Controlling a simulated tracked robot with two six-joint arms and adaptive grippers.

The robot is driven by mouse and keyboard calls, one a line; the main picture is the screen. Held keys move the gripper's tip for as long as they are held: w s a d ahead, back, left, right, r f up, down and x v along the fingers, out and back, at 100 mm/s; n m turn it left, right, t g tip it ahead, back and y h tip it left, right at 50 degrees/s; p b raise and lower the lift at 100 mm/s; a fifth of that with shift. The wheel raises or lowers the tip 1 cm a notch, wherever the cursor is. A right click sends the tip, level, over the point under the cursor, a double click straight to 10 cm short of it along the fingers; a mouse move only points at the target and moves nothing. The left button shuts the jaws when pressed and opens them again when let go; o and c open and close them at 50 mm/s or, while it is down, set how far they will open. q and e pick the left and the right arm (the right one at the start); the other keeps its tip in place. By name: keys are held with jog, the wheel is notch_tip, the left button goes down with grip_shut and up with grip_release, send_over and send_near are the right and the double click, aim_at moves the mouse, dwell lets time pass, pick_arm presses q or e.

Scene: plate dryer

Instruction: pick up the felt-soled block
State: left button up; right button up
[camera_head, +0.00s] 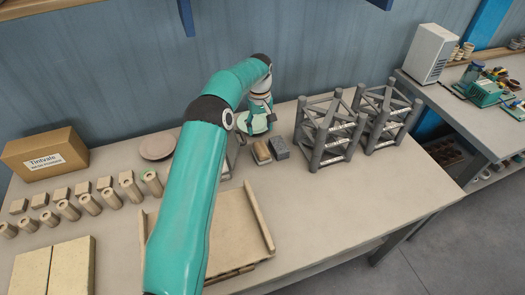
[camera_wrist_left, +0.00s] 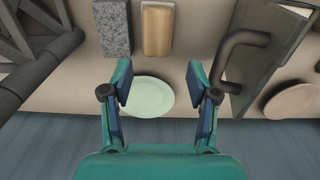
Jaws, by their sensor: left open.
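A tan wooden block (camera_head: 262,151) lies on the table beside a grey block (camera_head: 279,147). In the left wrist view, the tan block (camera_wrist_left: 158,28) has a smooth top, and the grey speckled block (camera_wrist_left: 110,28) is left of it. The underside of each is hidden, so I cannot tell a felt sole. My left gripper (camera_head: 257,122) is just behind the blocks. Its fingers (camera_wrist_left: 160,84) are open and empty, with both blocks beyond the fingertips. My right gripper is not in view.
A pale green plate (camera_wrist_left: 148,97) shows between the fingers. A dark handle-like bar (camera_wrist_left: 240,42) is right of the fingers. Grey racks (camera_head: 331,133) stand right of the blocks. A brown plate (camera_head: 157,147) and a cardboard box (camera_head: 45,154) are left. The table's front right is clear.

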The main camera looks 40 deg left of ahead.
aim_at(262, 147)
pick_arm(q)
notch_tip(262, 147, down, 6)
jog(key=shift+w+f+b, duration=0.1)
jog(key=shift+b, duration=0.4)
jog(key=f+b, duration=0.1)
jog(key=f, duration=0.1)
jog(key=f+b, duration=0.1)
jog(key=f, duration=0.2)
jog(key=shift+w+d+f, duration=0.1)
jog(key=shift+w, duration=0.1)
jog(key=c, duration=0.9)
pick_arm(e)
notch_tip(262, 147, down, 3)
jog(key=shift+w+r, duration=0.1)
pick_arm(q)
jog(key=shift+r, duration=0.2)
jog(key=shift+c, duration=0.2)
